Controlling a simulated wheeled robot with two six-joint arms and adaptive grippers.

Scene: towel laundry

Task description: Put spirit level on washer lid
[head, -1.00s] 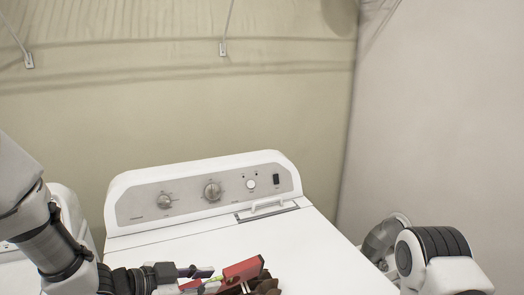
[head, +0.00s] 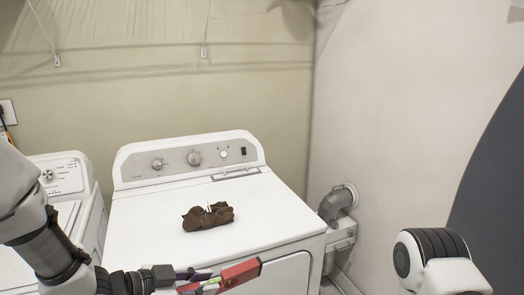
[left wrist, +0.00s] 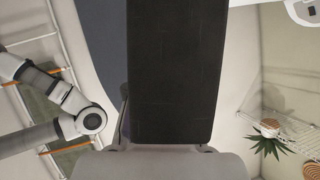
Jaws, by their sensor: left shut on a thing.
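My left gripper (head: 205,281) is shut on the red spirit level (head: 240,272), low in the head view. The level is held in front of the middle white machine, apart from it as far as I can tell. A second white machine (head: 62,176) stands at the left, with a lid-like top (head: 68,214) partly hidden by my left arm. It looks like the washer. In the left wrist view a large black panel fills the middle; I cannot tell what it is. My right gripper is out of view; only part of my right arm shows.
The middle machine (head: 270,212) has a front door, and a crumpled brown cloth (head: 208,216) lies on its top. A grey vent duct (head: 338,203) joins the wall at the right. A wire shelf with a plant (left wrist: 267,132) shows in the left wrist view.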

